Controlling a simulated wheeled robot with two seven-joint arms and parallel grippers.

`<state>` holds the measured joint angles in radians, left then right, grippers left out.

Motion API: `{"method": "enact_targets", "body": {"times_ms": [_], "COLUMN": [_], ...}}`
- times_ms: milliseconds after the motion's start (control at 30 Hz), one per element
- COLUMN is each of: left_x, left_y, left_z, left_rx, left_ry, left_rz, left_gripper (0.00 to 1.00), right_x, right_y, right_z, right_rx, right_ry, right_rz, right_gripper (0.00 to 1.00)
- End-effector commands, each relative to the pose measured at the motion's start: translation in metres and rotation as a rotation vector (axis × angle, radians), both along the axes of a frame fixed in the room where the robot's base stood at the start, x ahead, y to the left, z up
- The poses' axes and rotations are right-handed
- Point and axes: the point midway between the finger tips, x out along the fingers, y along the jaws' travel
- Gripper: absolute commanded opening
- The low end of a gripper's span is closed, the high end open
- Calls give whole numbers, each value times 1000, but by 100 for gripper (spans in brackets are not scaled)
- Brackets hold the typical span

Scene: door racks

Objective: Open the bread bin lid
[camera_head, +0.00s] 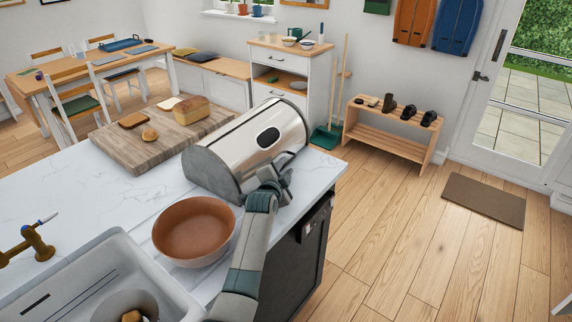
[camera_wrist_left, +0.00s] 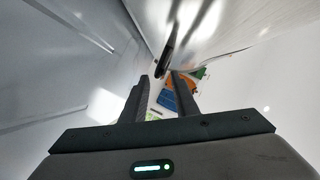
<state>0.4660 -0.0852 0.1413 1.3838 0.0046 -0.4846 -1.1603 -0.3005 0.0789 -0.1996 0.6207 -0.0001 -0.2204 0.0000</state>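The bread bin (camera_head: 222,178) is a silver, rounded box with grey ends on the white marble counter. Its curved metal lid (camera_head: 240,128) looks down, with a dark oval (camera_head: 268,138) on it. My left gripper (camera_head: 280,178) is at the bin's front, near its right end, and partly covers that area. In the left wrist view, the two fingers (camera_wrist_left: 160,82) are apart, with a dark, narrow part (camera_wrist_left: 167,52) just beyond their tips, perhaps a handle. I cannot tell whether they touch it. My right gripper is not in view.
A wooden board (camera_head: 140,152) with bread stands left of the bin. A terracotta-coloured bowl (camera_head: 195,228) is close to my left forearm, beside the sink (camera_head: 95,262). The counter's right edge is near the gripper, with open floor (camera_head: 410,230) beyond.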

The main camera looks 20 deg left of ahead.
Motion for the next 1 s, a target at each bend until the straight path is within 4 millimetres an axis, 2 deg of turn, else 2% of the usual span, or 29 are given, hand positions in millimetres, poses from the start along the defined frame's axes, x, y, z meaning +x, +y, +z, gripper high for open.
{"method": "enact_targets", "body": {"times_ms": [233,633,767,1000], "left_x": [16,19,19,19], "left_y": [1,1,1,1], "left_z": [-3,-4,-4,-4], "left_rx": [-2,-1,-1,-1], "left_ry": [1,0,0,1], "left_rz": [1,0,0,0], "left_gripper": [27,27,0,0], "right_x": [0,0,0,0], "right_y": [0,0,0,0], "right_z": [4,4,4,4], "right_rx": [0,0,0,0], "right_ry": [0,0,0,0], "right_rz": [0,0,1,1], "right_gripper": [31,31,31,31]}}
